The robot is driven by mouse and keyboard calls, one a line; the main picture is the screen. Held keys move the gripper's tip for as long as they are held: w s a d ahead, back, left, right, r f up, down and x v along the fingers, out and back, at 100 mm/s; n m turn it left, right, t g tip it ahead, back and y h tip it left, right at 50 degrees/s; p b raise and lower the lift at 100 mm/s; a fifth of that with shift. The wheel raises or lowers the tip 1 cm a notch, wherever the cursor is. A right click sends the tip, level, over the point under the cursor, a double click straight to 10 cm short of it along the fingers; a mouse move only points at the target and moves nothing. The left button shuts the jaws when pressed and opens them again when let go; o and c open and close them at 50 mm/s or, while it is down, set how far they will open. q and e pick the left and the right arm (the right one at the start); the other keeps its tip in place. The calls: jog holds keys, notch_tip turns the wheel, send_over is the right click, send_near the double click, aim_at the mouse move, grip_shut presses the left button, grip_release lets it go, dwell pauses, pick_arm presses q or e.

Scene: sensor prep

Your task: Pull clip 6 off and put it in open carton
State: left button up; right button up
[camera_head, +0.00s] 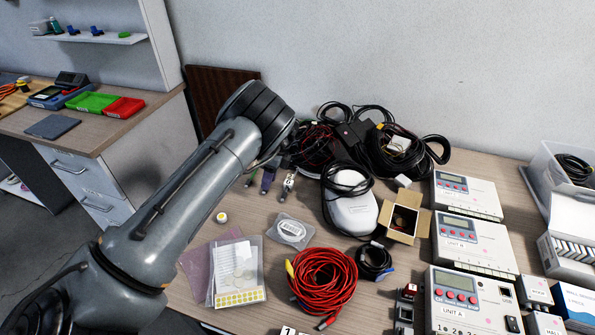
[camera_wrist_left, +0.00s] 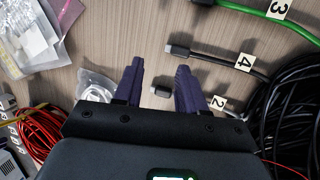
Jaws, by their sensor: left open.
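The open carton (camera_head: 403,220) is a small cardboard box with raised flaps, standing right of the middle in the head view. My left gripper (camera_head: 262,180) points down over the table, left of the cable pile, partly hidden by my own arm. In the left wrist view its two purple fingers (camera_wrist_left: 159,68) stand apart. A small dark connector (camera_wrist_left: 160,92) shows between them; whether it touches them cannot be told. Cable tags 4 (camera_wrist_left: 243,63), 3 (camera_wrist_left: 279,9) and 2 (camera_wrist_left: 219,102) lie nearby. My right gripper is out of view.
A red cable coil (camera_head: 322,281) lies in front. White control units (camera_head: 465,195) fill the right side. Plastic bags (camera_head: 238,271) lie nearer the arm.

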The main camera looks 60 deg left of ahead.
aim_at(289, 182)
pick_arm(q)
jog(key=shift+t, duration=0.8)
jog(key=w, duration=0.1)
jog(key=w+r+b, duration=0.1)
jog(key=w+d, duration=0.1)
jog(key=shift+w+r, duration=0.15)
jog(key=shift+w, duration=0.2)
jog(key=w+r+t+b, duration=0.2)
jog(key=w+r+b, duration=0.1)
jog(key=r+b, duration=0.15)
jog(key=f+b, duration=0.1)
jog(key=f, duration=0.3)
jog(key=f+b, duration=0.2)
jog(key=f, duration=0.3)
jog(key=shift+a+f, duration=0.2)
jog(key=shift+f, duration=0.05)
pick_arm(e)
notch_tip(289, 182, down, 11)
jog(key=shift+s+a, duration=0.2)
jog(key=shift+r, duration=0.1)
pick_arm(q)
grip_shut()
